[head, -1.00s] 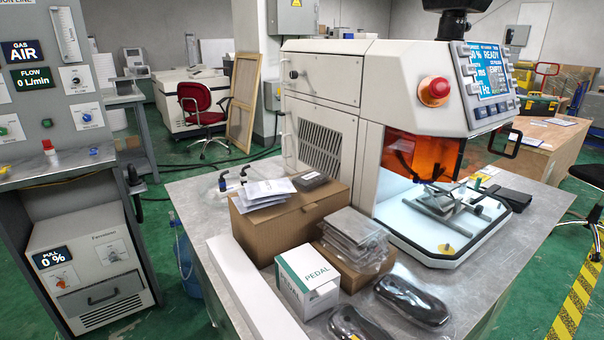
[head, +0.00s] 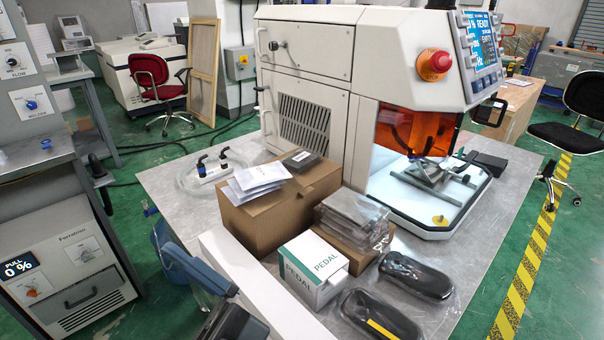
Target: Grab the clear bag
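A clear bag (head: 352,215) holding a stack of flat grey pieces lies on a small brown box on the metal bench, in the middle of the head view. Two dark, rounded objects in clear wrapping (head: 416,277) (head: 379,316) lie in front and to its right on the bench. A blue and dark part (head: 232,318) shows at the lower left edge, left of the bench. It may be my gripper or arm; its fingertips cannot be made out. Nothing touches the bag except the box under it.
A white PEDAL box (head: 312,268) stands just in front of the bag. A larger brown box (head: 270,217) with papers stands to its left, and a white machine (head: 325,90) rises behind. The right bench front is clear.

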